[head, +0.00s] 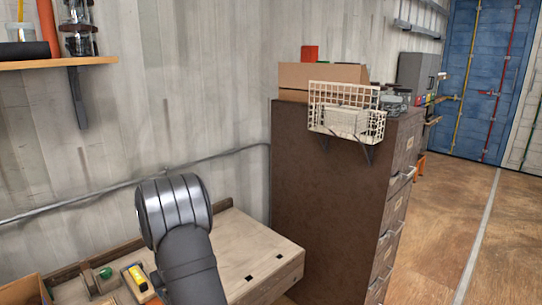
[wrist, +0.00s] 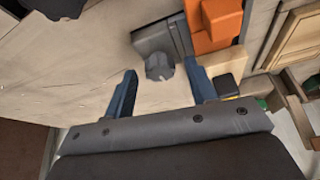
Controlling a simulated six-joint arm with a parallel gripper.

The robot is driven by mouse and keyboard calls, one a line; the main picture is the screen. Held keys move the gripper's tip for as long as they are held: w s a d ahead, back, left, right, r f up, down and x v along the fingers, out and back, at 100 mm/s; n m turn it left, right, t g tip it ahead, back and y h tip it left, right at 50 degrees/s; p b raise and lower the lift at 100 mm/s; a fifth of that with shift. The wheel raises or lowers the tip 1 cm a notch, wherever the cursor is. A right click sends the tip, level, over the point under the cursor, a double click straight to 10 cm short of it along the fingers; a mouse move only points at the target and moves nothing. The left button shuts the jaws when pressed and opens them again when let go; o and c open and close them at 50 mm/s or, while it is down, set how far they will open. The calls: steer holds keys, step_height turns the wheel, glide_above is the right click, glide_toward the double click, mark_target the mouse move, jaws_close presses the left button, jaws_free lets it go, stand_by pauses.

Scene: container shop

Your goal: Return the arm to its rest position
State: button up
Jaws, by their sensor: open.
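My gripper (wrist: 163,92) shows in the wrist view with its two blue-grey fingers spread apart. It is open, and nothing is held between the fingertips. Beyond the fingers, a grey knobbed part (wrist: 160,65) joins a dark grey block beside an orange block (wrist: 213,25). In the head view my dark arm rises over the wooden workbench (head: 255,245). My gripper cannot be made out there.
A brown filing cabinet (head: 325,190) stands right of the bench with a wire basket (head: 347,112) on its side. A wooden shelf (head: 60,63) juts from the wall at upper left. A yellow item (head: 137,278) lies on the bench left of my arm. The bench's right part is clear.

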steer(key=shift+w+d+n+y, duration=0.1)
steer(key=shift+n+y, duration=0.2)
steer(key=shift+n, duration=0.7)
steer(key=shift+g, duration=0.3)
